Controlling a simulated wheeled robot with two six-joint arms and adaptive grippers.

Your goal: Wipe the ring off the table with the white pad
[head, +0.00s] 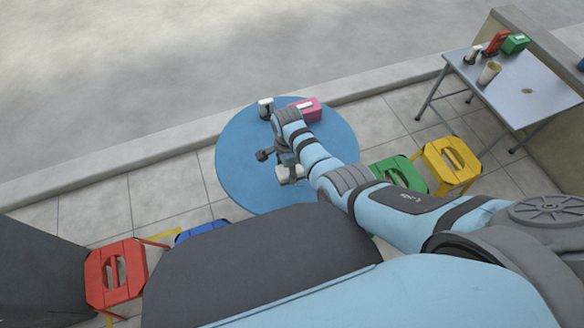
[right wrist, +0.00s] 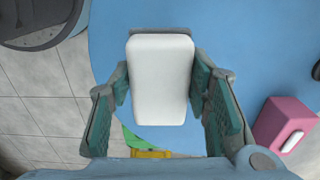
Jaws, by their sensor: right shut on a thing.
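The white pad (right wrist: 161,80) is between the fingers of my right gripper (right wrist: 160,90), which is shut on it. In the head view the right gripper (head: 284,165) is over the blue round table (head: 236,160), with the pad (head: 291,173) showing pale below it. I cannot tell whether the pad touches the table. A small tan ring-like mark (head: 527,91) shows on the grey folding table (head: 510,108) at the far right, well away from the gripper. It is too small to make out clearly. My left gripper is not in view.
A pink box (head: 308,108) and a small white-and-dark container (head: 265,108) stand at the blue table's far edge. A beige cup (head: 489,72), a green box (head: 515,43) and a red item (head: 497,43) stand on the grey table. Red (head: 116,274), green (head: 399,172) and yellow (head: 452,164) stools stand around.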

